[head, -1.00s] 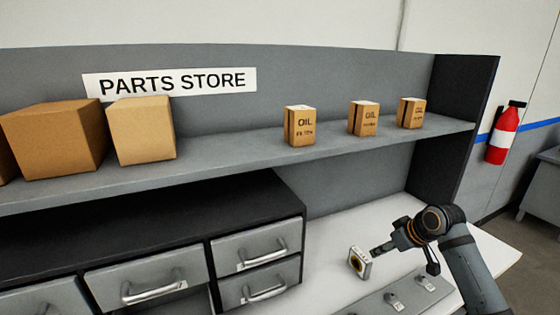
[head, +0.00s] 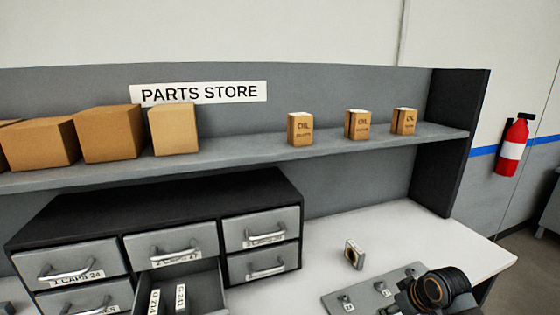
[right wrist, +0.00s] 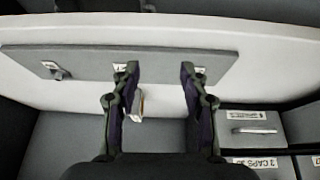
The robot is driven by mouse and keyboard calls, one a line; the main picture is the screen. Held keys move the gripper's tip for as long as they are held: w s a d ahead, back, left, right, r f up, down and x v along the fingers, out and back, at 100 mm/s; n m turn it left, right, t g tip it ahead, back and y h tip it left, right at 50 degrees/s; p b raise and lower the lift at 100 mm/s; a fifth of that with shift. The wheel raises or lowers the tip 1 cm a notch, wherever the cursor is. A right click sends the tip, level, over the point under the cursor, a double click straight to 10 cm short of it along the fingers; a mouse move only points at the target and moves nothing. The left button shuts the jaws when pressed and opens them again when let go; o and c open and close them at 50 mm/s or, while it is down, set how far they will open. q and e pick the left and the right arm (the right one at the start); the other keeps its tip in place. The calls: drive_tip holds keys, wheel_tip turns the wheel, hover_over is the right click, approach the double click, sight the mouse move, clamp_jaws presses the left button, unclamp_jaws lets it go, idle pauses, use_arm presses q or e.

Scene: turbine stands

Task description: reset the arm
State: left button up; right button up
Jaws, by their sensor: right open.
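My right arm (head: 437,290) shows at the lower right of the head view, over the white worktop; its fingertips are cut off there by the lower edge. In the right wrist view my right gripper (right wrist: 160,72) is open, two fingers apart with nothing gripped. A small boxy part (head: 354,255) stands upright on the worktop, clear of the arm. It seems to be the small pale block (right wrist: 137,104) seen beside one finger in the right wrist view. My left gripper is not in view.
A grey board (head: 375,291) with several labelled pegs lies beside the arm. A drawer cabinet (head: 150,212) stands left, one lower drawer (head: 196,285) open with labelled items inside. The shelf (head: 240,150) above holds cardboard boxes and OIL boxes (head: 300,129). The right worktop is clear.

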drive_tip(key=s+a+f+m+h, duration=0.1)
drive_tip(key=s+a+f, duration=0.15)
drive_tip(key=s, duration=0.55)
drive_tip(key=s+a+f+m+g, duration=0.1)
drive_tip(key=s+f, duration=0.2)
drive_tip(key=s, duration=0.5)
drive_tip(key=s+a+f+m+h, duration=0.1)
drive_tip(key=s+a+f, duration=0.1)
drive_tip(key=s, duration=0.6)
wheel_tip(320, 180, down, 25)
drive_tip(key=s+d+g, duration=0.1)
drive_tip(key=d+g, duration=0.1)
drive_tip(key=d, duration=0.1)
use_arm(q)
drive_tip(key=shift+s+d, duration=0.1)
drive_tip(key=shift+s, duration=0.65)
use_arm(e)
drive_tip(key=s+f+g, duration=0.1)
drive_tip(key=s+f, duration=1.7)
drive_tip(key=s, duration=0.1)
drive_tip(key=shift+d, duration=0.45)
drive_tip(key=shift+s, duration=0.1)
